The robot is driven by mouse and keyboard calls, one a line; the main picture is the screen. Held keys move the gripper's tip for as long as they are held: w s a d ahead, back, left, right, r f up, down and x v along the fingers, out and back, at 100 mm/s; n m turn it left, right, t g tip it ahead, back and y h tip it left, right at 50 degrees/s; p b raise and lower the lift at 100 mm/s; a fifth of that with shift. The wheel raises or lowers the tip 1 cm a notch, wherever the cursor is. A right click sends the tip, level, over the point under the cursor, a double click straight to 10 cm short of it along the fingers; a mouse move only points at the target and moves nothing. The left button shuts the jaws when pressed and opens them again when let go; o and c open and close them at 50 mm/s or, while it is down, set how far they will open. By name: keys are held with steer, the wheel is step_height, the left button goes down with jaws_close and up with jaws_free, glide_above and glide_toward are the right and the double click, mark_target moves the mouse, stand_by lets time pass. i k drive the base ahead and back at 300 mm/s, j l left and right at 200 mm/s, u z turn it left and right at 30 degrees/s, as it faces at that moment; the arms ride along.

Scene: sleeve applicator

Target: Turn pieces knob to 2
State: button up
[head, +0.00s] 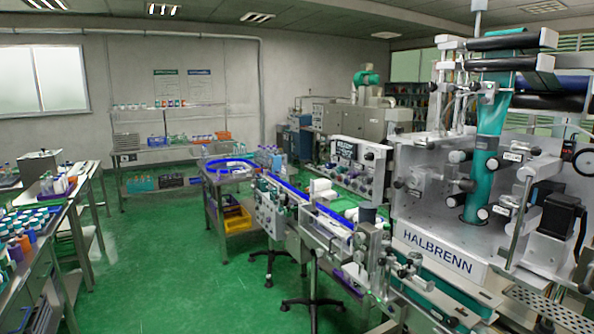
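Only the head view is given, and my gripper does not show in it. The sleeve applicator marked HALBRENN (438,253) stands at the right, with a teal sleeve web (491,118) running down through it. A pale control panel (345,176) with dark and light knobs or buttons stands behind the conveyor, left of the machine. A smaller panel (271,212) with small controls sits on the conveyor's near side. I cannot tell which control is the pieces knob; its labels and setting are too small to read.
A conveyor with blue rails (308,201) runs from a blue-rimmed round table (231,167) toward the machine. A bench with bottles (27,236) lines the left. Black stool-like bases (313,303) stand below the conveyor. The green floor (165,250) is clear between bench and conveyor.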

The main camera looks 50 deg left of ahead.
mark_target(354, 174)
steer(key=u, duration=1.45)
